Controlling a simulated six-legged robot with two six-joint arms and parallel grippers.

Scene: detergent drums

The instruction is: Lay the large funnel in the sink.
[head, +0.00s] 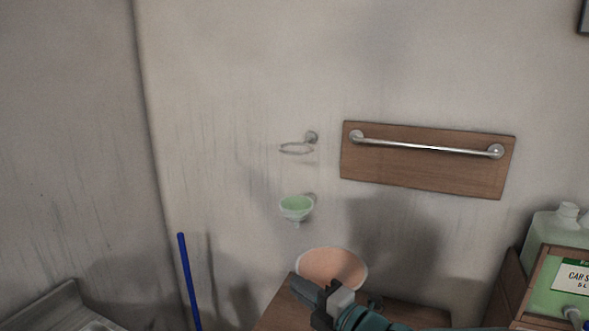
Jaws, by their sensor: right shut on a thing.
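The large funnel (338,262) is peach-orange inside with a pale rim. It shows at the lower middle, with its wide mouth facing up and towards me. My right gripper (322,296) reaches in from the lower right and is shut on the funnel's near side. The jaws and wrist hide the funnel's lower part and spout. The grey metal sink (62,306) shows only in part at the lower left corner, well to the left of the funnel. My left gripper is out of view.
A wooden top (278,316) lies below the funnel. A blue pole (187,275) stands between it and the sink. A small green funnel (296,205) hangs in a wall ring below an empty ring (297,149). A rail (430,147) and a detergent drum (556,229) are at right.

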